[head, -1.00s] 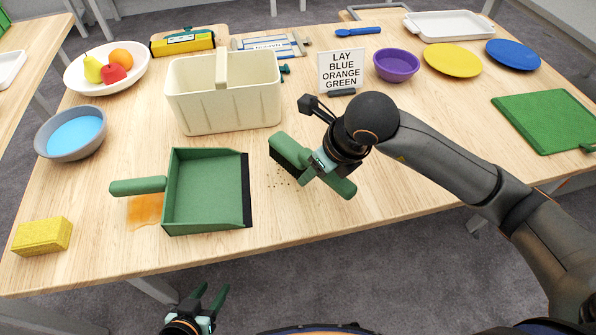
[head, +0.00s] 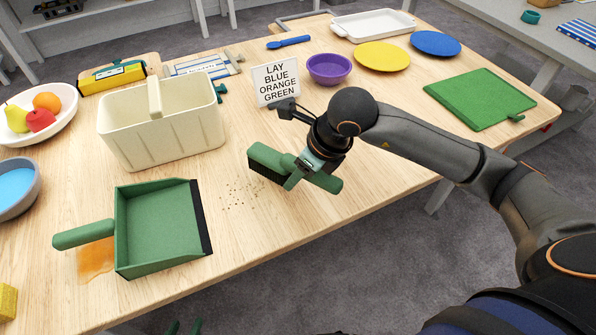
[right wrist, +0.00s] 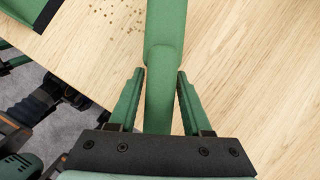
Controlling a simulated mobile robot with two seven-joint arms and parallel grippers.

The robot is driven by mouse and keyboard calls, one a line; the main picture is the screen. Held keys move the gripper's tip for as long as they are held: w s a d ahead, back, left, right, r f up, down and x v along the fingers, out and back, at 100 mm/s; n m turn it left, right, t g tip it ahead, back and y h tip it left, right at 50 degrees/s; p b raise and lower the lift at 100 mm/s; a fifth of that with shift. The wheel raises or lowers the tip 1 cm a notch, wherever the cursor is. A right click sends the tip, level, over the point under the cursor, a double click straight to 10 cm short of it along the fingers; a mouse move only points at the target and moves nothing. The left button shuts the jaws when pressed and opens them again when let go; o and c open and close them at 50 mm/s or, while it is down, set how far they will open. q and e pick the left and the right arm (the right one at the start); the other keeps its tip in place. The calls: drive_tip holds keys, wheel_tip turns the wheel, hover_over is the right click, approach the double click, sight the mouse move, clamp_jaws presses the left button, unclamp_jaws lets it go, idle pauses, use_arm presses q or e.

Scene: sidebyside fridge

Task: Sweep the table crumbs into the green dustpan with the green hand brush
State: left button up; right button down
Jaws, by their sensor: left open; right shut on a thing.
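The green hand brush (head: 268,159) is over the table with its dark bristles down, just right of the crumbs. My right gripper (head: 304,168) is shut on its handle, which also shows between the fingers in the right wrist view (right wrist: 164,50). Scattered brown crumbs (head: 238,194) lie between the brush and the dustpan; some show in the right wrist view (right wrist: 118,14). The green dustpan (head: 160,226) lies on the table left of the crumbs, its dark lip facing them. My left gripper (head: 183,328) is open, only its green fingertips showing at the bottom edge.
A cream basket (head: 165,132) stands behind the dustpan. An orange patch (head: 96,259) lies under the dustpan handle. A lettered sign (head: 276,83) and purple bowl (head: 329,68) stand behind the brush. The table's front edge runs close below the dustpan and brush.

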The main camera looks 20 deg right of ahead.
sight(276, 200)
drive_tip(key=shift+f+b, duration=1.3)
drive_tip(key=shift+f, duration=0.15)
drive_tip(key=a, duration=0.3)
drive_tip(key=shift+s+f, duration=0.1)
drive_tip(key=shift+f, duration=0.05)
drive_tip(key=shift+s+a+f, duration=0.15)
drive_tip(key=shift+a+f, duration=0.05)
drive_tip(key=shift+a, duration=0.3)
